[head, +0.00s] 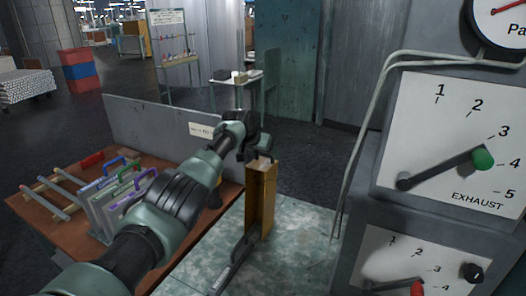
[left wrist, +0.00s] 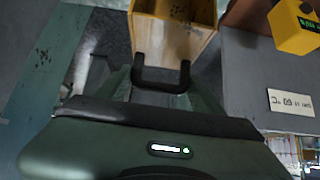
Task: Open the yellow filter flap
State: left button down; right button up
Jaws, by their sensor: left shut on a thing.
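My left gripper (head: 258,150) is at the top of the yellow piece. In the left wrist view its fingers (left wrist: 160,88) are on either side of the handle, and it is shut on it. My right gripper is not in view.
A grey cabinet with an EXHAUST dial (head: 455,150) stands at right, with a pipe beside it. A brown table (head: 40,222) with coloured-handled panels is at left, behind it a low grey wall (head: 150,125). A dark bar (head: 238,262) lies near the yellow piece's foot.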

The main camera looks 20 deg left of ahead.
pick_arm(q)
jog(key=shift+r, duration=0.1)
jog(key=shift+c, duration=1.8)
grip_release()
jog(key=shift+o, duration=0.5)
jog(key=shift+s, duration=0.15)
jog(key=b+v, duration=0.2)
jog(key=v, duration=0.5)
jog(key=shift+s+r+b, duration=0.3)
jog(key=shift+r+b, duration=0.05)
